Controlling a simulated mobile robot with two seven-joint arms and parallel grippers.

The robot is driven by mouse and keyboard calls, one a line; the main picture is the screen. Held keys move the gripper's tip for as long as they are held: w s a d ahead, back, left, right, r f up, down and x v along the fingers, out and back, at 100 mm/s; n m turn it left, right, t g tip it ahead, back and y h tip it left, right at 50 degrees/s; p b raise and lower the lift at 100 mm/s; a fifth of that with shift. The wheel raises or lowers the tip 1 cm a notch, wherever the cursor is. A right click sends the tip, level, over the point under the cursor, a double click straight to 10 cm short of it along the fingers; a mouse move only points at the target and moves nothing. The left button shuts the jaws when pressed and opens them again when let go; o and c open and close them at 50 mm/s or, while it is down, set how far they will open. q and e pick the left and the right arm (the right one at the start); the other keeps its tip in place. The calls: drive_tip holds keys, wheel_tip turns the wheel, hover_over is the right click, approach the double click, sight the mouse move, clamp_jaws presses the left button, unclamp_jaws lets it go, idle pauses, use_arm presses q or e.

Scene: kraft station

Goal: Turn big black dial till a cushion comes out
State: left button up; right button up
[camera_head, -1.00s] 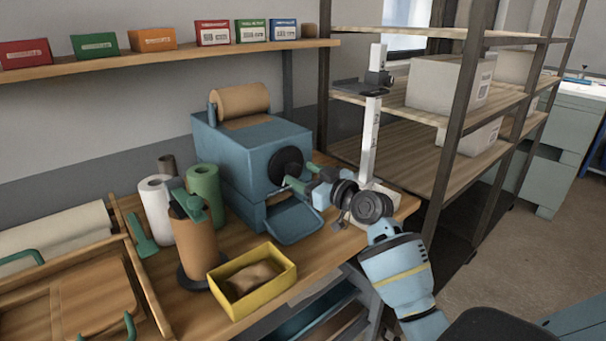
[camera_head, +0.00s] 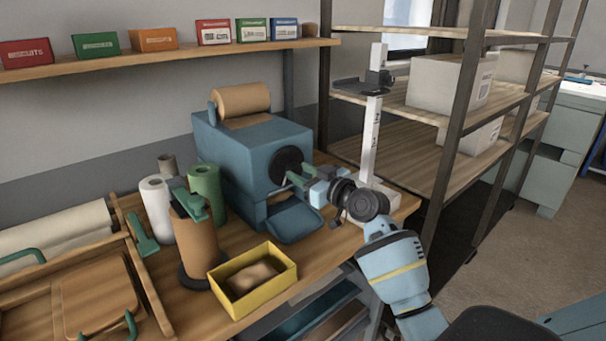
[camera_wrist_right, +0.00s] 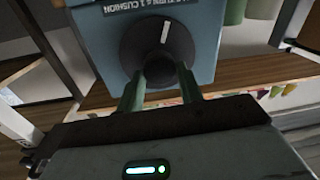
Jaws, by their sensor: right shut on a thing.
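The big black dial (camera_head: 287,166) is on the side of a blue machine (camera_head: 243,150) that carries a roll of brown paper (camera_head: 240,103) on top. In the right wrist view the dial (camera_wrist_right: 150,42) shows a white mark at its upper right, under a label that reads in part "1 CUSHION". My right gripper (camera_head: 296,179) is shut on the dial's knob; its two green fingers (camera_wrist_right: 160,92) lie on either side of it. The blue tray (camera_head: 293,222) below the dial looks empty. A yellow box (camera_head: 284,286) holds a crumpled brown paper piece (camera_head: 252,277). My left gripper is not in view.
A white post stand (camera_head: 371,140) stands right behind my right wrist. A brown roll on a stand (camera_head: 196,245), a white roll (camera_head: 157,207) and a green roll (camera_head: 206,186) stand left of the machine. A wooden tray (camera_head: 148,285) lies at the left.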

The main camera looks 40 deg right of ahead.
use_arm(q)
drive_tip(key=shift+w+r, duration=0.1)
use_arm(e)
drive_tip(key=m+p, duration=0.1)
drive_tip(key=m, duration=0.3)
drive_tip(key=shift+m, duration=0.3)
drive_tip(key=m+p, duration=0.1)
drive_tip(key=m, duration=0.2)
drive_tip(key=shift+m+t, duration=0.3)
drive_tip(key=shift+m, duration=0.1)
drive_tip(key=m+p, duration=0.1)
drive_tip(key=m, duration=0.2)
drive_tip(key=shift+h, duration=0.3)
drive_tip(key=m, duration=0.2)
drive_tip(key=m+p, duration=0.1)
drive_tip(key=m, duration=0.2)
drive_tip(key=shift+f+m+t+h+p, duration=0.15)
drive_tip(key=shift+m+t+h+p, duration=0.15)
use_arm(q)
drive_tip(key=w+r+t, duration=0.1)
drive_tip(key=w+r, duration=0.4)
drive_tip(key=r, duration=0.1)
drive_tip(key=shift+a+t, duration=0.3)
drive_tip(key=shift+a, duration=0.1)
use_arm(e)
drive_tip(key=shift+f+m, duration=0.15)
drive_tip(key=shift+m, duration=1.55)
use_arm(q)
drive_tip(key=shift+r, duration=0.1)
